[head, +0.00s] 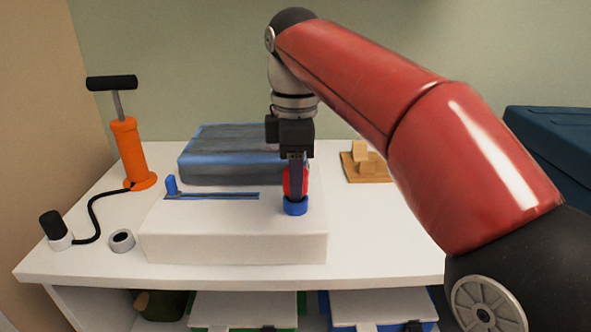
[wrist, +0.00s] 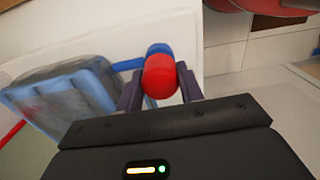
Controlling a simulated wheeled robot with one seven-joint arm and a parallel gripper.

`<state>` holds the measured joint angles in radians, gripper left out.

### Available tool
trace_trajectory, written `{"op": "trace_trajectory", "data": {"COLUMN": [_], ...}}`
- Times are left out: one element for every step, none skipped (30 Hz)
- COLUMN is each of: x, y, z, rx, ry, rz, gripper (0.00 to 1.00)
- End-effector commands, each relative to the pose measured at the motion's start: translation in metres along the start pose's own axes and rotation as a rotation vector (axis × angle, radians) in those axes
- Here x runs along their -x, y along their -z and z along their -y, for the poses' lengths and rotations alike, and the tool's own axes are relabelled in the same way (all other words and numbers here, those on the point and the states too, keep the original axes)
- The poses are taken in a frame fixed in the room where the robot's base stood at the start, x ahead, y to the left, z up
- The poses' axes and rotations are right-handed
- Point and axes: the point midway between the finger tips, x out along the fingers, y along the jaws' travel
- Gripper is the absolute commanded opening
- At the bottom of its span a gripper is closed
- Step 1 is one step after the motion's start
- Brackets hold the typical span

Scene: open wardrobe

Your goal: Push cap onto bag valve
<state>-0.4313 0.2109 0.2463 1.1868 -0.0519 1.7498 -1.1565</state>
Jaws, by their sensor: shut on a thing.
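The red cap (head: 303,182) is between the fingers of my gripper (head: 296,188), which is shut on it. The blue bag valve (head: 296,207) is directly below the cap, at the right end of the top of the white bag (head: 235,248). The cap looks upright and very close to the valve; I cannot tell whether it is seated. In the wrist view the rounded red cap (wrist: 160,76) sits between my gripper's dark fingers (wrist: 161,88). It covers part of the blue valve (wrist: 158,48) behind it.
A blue-grey packed bag (head: 215,160) lies behind the white bag. An orange pump (head: 130,155) with a black hose stands at the left, near a grey tape roll (head: 122,240). Small wooden blocks (head: 366,163) are at the back right. The white shelf's right side (head: 390,225) is clear.

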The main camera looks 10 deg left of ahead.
Motion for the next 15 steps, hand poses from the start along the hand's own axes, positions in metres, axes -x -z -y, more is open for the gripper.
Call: {"op": "trace_trajectory", "data": {"x": [-0.002, -0.003, -0.004, -0.004, -0.005, -0.006, -0.007, -0.007, -0.009, -0.009, -0.010, -0.011, -0.012, -0.013, -0.014], "y": [0.000, 0.000, 0.000, 0.000, 0.000, 0.000, 0.000, 0.000, 0.000, 0.000, 0.000, 0.000, 0.000, 0.000, 0.000], "z": [0.000, 0.000, 0.000, 0.000, 0.000, 0.000, 0.000, 0.000, 0.000, 0.000, 0.000, 0.000, 0.000, 0.000, 0.000], "rx": [0.000, 0.000, 0.000, 0.000, 0.000, 0.000, 0.000, 0.000, 0.000, 0.000, 0.000, 0.000, 0.000, 0.000, 0.000], "ry": [0.000, 0.000, 0.000, 0.000, 0.000, 0.000, 0.000, 0.000, 0.000, 0.000, 0.000, 0.000, 0.000, 0.000, 0.000], "rz": [0.000, 0.000, 0.000, 0.000, 0.000, 0.000, 0.000, 0.000, 0.000, 0.000, 0.000, 0.000, 0.000, 0.000, 0.000], "gripper": [0.10, 0.10, 0.10, 0.10, 0.10, 0.10, 0.10, 0.10, 0.10, 0.10, 0.10, 0.10, 0.10, 0.10, 0.10]}}
